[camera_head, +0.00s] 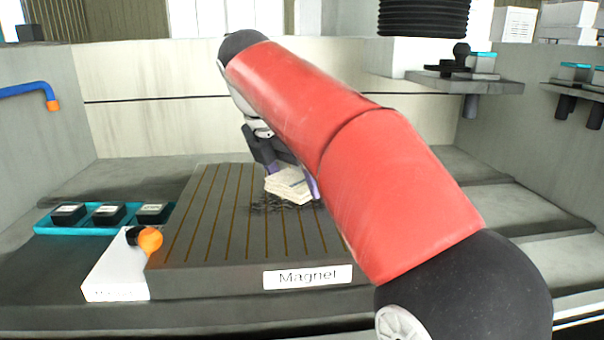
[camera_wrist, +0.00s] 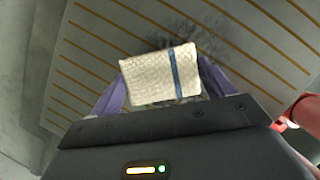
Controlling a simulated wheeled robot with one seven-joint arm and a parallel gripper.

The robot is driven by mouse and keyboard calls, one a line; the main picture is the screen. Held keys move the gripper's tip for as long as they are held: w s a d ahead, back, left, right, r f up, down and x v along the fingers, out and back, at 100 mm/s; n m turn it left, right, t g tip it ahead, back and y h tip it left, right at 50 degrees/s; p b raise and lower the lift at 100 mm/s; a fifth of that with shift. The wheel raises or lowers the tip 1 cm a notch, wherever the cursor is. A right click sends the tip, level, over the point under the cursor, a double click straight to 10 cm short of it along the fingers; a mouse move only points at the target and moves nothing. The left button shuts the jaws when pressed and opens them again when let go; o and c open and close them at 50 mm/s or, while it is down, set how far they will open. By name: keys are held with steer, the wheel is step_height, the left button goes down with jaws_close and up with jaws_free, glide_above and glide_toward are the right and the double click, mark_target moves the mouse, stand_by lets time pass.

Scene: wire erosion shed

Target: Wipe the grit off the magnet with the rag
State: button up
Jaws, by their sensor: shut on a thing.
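The magnet (camera_head: 225,225) is a dark grey block with brass-coloured stripes and a "Magnet" label on its front face. Its striped top also fills much of the wrist view (camera_wrist: 100,55). Dark grit (camera_head: 265,208) lies on its top, in front of and beside the rag. In the wrist view the grit (camera_wrist: 225,45) shows beyond the rag's far edge. The rag (camera_head: 288,186) is folded, cream-coloured, and has a blue stripe in the wrist view (camera_wrist: 155,78). My gripper (camera_head: 293,182) is shut on the rag, with purple fingers at its two sides. I cannot tell whether the rag touches the magnet.
A white block with an orange-and-black knob (camera_head: 150,239) stands at the magnet's front left corner. A teal tray (camera_head: 50,229) with small dark blocks lies left of it. A blue pipe with an orange end (camera_head: 52,104) juts from the left wall. A black ribbed column (camera_head: 423,18) hangs at upper right.

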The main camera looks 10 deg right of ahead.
mark_target(272, 179)
steer(key=shift+a, duration=1.8)
steer(key=shift+a+f, duration=0.1)
steer(key=shift+a, duration=3.3)
steer(key=shift+s, duration=0.8)
steer(key=shift+d+f, duration=0.1)
steer(key=shift+d, duration=1.7)
steer(key=shift+d+r, duration=0.2)
steer(key=shift+d, duration=3.35)
